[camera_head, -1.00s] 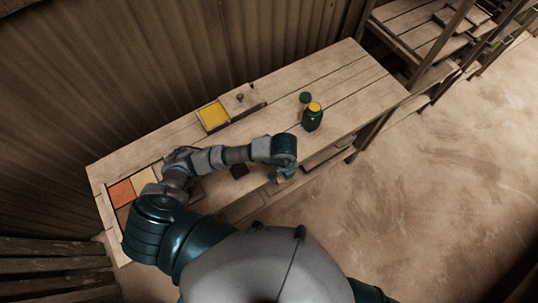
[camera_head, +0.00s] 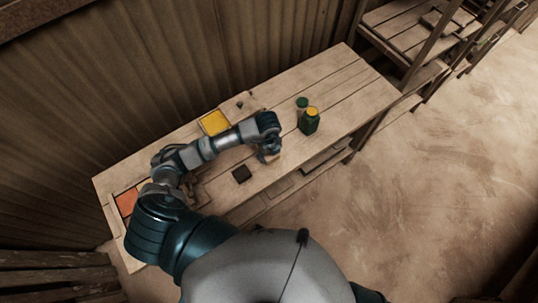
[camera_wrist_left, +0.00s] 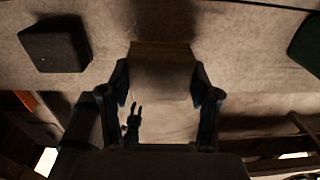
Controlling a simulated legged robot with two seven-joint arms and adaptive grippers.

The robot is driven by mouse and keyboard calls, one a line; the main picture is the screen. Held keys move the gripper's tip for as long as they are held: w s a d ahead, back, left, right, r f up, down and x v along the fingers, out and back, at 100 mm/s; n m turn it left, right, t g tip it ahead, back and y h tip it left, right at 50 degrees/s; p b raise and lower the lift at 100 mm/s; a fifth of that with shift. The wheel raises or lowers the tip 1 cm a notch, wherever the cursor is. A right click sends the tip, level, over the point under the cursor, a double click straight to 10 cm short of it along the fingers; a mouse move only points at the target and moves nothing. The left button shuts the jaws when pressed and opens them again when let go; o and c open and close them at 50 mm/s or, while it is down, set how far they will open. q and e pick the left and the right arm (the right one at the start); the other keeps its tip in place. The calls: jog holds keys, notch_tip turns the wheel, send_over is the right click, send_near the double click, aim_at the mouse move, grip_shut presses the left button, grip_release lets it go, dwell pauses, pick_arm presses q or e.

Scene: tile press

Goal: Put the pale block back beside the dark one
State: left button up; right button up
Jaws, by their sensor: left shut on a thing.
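The dark block (camera_head: 241,174) sits on the bench near its front edge, and it also shows at the upper left of the left wrist view (camera_wrist_left: 55,46). My left gripper (camera_head: 268,156) is over the bench, to the right of the dark block and apart from it. In the left wrist view its two fingers are shut on the pale block (camera_wrist_left: 162,72), which looks brown in shade. In the head view the pale block is too small and covered to make out clearly. My right gripper is not in view.
A green jar (camera_head: 309,124) with yellow on top stands right of my left gripper, its green lid-like disc (camera_head: 302,102) behind it. A yellow tray (camera_head: 214,123) lies at the back. An orange tile (camera_head: 127,201) shows at the left end. The bench's right end is clear.

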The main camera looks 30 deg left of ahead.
aim_at(268, 156)
pick_arm(q)
jog(key=shift+w+a, duration=0.2)
jog(key=shift+a, duration=0.1)
jog(key=shift+a+f, duration=0.2)
jog(key=shift+f, duration=0.2)
jog(key=f, duration=0.3)
jog(key=shift+a, duration=0.2)
jog(key=shift+d, duration=0.25)
jog(key=o, duration=1.2)
jog(key=shift+d, duration=0.1)
jog(key=shift+c, duration=0.2)
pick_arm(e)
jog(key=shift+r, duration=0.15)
